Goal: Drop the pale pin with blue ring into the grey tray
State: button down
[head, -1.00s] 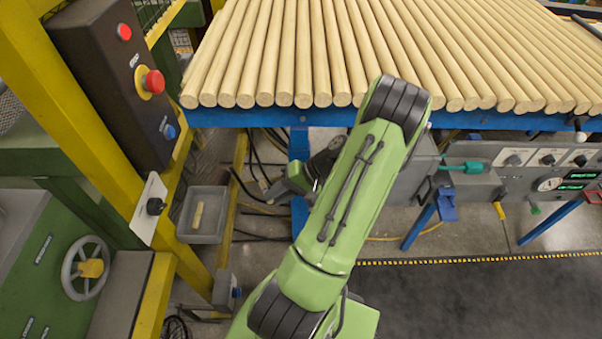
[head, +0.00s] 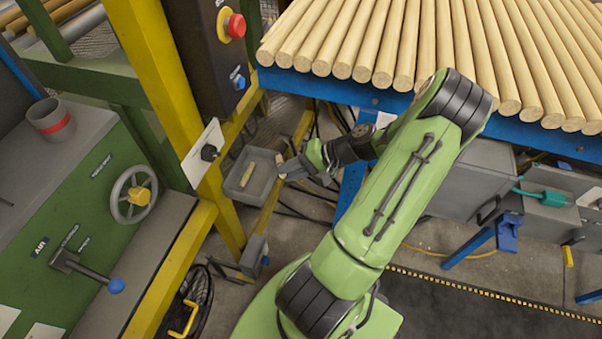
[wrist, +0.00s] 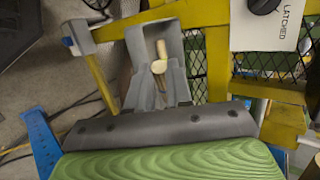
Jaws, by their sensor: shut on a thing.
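The grey tray (head: 268,186) hangs low beside the yellow frame post in the head view, with a pale pin (head: 246,175) lying in it. My gripper (head: 286,168) is just at the tray's right side in that view. In the wrist view, the jaws are shut on a pale pin (wrist: 159,67), seen nearly end-on as a pale disc. Its blue ring does not show. Behind it are the tray (wrist: 136,42) and the pin lying inside. The held pin is mostly hidden in the head view, and its height over the tray is hard to judge.
The yellow post (head: 172,90) and a panel with a black knob (head: 207,153) stand left of the tray. A blue-edged table (head: 385,92) of wooden rods is above right. A green machine with a handwheel (head: 134,195) is at left.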

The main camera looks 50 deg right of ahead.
jog(key=w+a+f+b, duration=0.1)
jog(key=w+a+b, duration=0.1)
jog(key=w, duration=0.4)
jog(key=shift+a+f, duration=0.15)
jog(key=shift+f, duration=0.1)
grip_release()
dwell(0.5)
dwell(0.7)
jog(key=p+v, duration=0.5)
jog(key=v, duration=1)
jog(key=shift+s+r, duration=0.2)
jog(key=shift+d+r, duration=0.1)
jog(key=shift+d, duration=0.15)
jog(key=p+v, duration=0.9)
jog(key=shift+p, duration=0.4)
